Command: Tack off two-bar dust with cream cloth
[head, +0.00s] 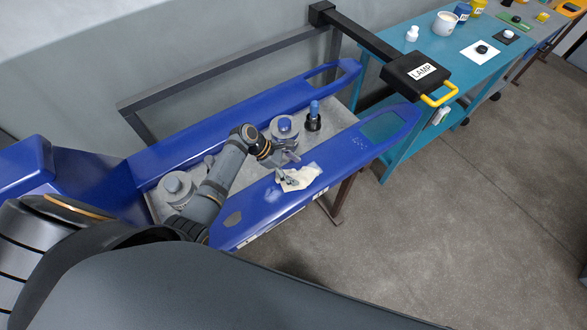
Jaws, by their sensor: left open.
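The blue fork frame has two long bars, a far bar (235,112) and a near bar (335,165). The cream cloth (303,177) lies crumpled on the near bar around its middle. My left gripper (287,172) is open at the cloth's left edge; whether it touches the cloth I cannot tell. A pale dusty patch (272,195) shows on the near bar just left of the cloth. Small pale marks (359,140) show farther right on the same bar. I cannot make out dust on the far bar. My right gripper is not in view.
Between the bars stand a blue-topped tin (284,127), a dark pot with a blue handle (313,117) and a grey-lidded tin (175,188). A teal bench (445,65) holds several items.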

